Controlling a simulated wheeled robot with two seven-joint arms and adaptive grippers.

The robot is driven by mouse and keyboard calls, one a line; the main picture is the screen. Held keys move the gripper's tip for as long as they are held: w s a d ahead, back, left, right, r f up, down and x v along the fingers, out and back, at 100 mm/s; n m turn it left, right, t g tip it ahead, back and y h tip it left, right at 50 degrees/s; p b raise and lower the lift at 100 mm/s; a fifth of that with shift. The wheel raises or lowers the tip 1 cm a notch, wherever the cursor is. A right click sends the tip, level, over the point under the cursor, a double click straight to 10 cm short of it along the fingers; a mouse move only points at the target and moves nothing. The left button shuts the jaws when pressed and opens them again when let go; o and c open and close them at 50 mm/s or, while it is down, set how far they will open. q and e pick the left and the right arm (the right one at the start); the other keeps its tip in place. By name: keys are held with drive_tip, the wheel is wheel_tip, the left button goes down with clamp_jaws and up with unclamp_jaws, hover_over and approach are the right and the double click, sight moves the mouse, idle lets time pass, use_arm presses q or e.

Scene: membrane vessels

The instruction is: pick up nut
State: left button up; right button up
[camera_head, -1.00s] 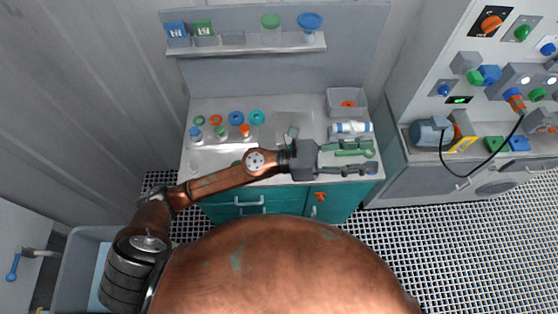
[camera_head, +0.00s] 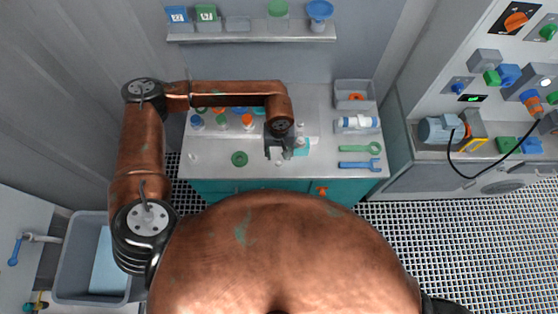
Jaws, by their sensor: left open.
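My left gripper (camera_head: 279,153) points down over the front middle of the workbench (camera_head: 205,172). It is open, and I see nothing held in it. A green ring (camera_head: 239,158), which may be the nut, lies flat on the bench to the left of the gripper, apart from it. An orange ring (camera_head: 356,97) in the grey bin (camera_head: 369,102) has a similar shape. I cannot tell for sure which is the nut. A teal piece (camera_head: 302,148) lies just right of the gripper, partly hidden. My right gripper is not in view.
Blue, green and orange-topped pieces (camera_head: 247,121) stand at the back left, partly under my left forearm. A white cylinder (camera_head: 357,123), a green wrench (camera_head: 360,149) and a blue wrench (camera_head: 360,164) lie at the right. A shelf (camera_head: 260,38) hangs behind. The bench's front left is mostly clear.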

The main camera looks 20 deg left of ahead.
sight(279, 163)
use_arm(q)
wheel_tip(279, 163, down, 5)
drive_tip(key=shift+r+p, duration=0.1)
drive_tip(key=shift+p, duration=0.5)
drive_tip(key=shift+c, duration=0.7)
clamp_jaws()
